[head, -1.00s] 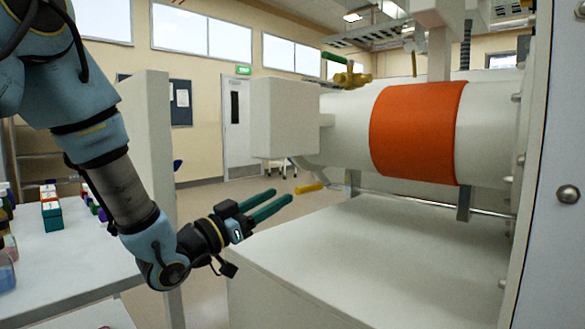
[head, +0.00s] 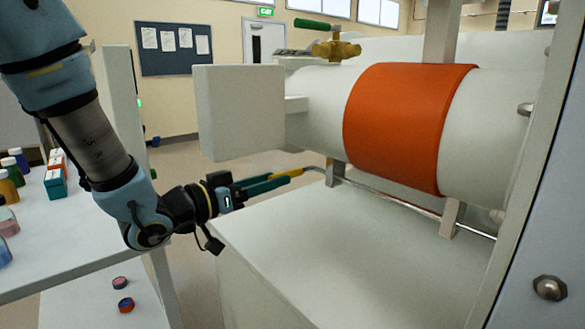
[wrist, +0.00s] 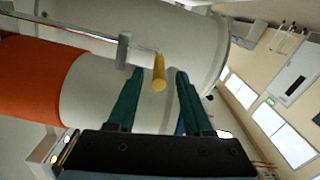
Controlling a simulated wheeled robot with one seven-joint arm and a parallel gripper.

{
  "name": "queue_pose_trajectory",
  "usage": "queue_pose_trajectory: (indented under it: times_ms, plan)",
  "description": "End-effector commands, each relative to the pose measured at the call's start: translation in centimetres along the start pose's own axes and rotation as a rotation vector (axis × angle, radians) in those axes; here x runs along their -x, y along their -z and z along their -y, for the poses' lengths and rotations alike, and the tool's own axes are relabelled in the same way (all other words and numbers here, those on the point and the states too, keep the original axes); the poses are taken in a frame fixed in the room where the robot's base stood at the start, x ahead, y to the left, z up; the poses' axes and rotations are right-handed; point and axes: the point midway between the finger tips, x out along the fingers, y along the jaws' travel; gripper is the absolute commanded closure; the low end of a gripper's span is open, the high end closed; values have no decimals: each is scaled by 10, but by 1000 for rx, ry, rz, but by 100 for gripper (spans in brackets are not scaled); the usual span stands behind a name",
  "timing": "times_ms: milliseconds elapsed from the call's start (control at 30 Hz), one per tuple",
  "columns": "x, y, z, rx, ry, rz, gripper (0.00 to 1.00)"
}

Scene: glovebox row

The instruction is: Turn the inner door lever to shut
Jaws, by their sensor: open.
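A lever with a yellow grip (head: 291,173) sits at the near end of a thin metal rod (head: 395,205) below the white cylinder (head: 318,105). My gripper (head: 284,180) is open, with its green fingers reaching right to the yellow grip. In the wrist view the yellow grip (wrist: 159,72) shows between the two fingertips (wrist: 160,80), with a gap on each side. It looks apart from both fingers. The fingers partly hide the grip in the head view.
An orange band (head: 405,125) wraps the cylinder, and a square white door block (head: 240,112) stands at its left end. A brass valve with a green handle (head: 335,48) is on top. A white box surface (head: 330,245) lies below. A table with bottles (head: 70,225) is left.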

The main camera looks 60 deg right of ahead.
Motion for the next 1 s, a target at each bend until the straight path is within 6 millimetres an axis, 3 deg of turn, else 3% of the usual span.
queue_pose_trajectory:
  times_ms: [100, 333, 767, 1000]
  plan:
    - [-24, 2, -2, 0, -4, 0, 49]
    - [-55, 1, -1, 1, -1, -1, 49]
    - [-64, 0, 0, 0, 1, -1, 49]
    - [-64, 0, 0, 0, 1, -1, 76]
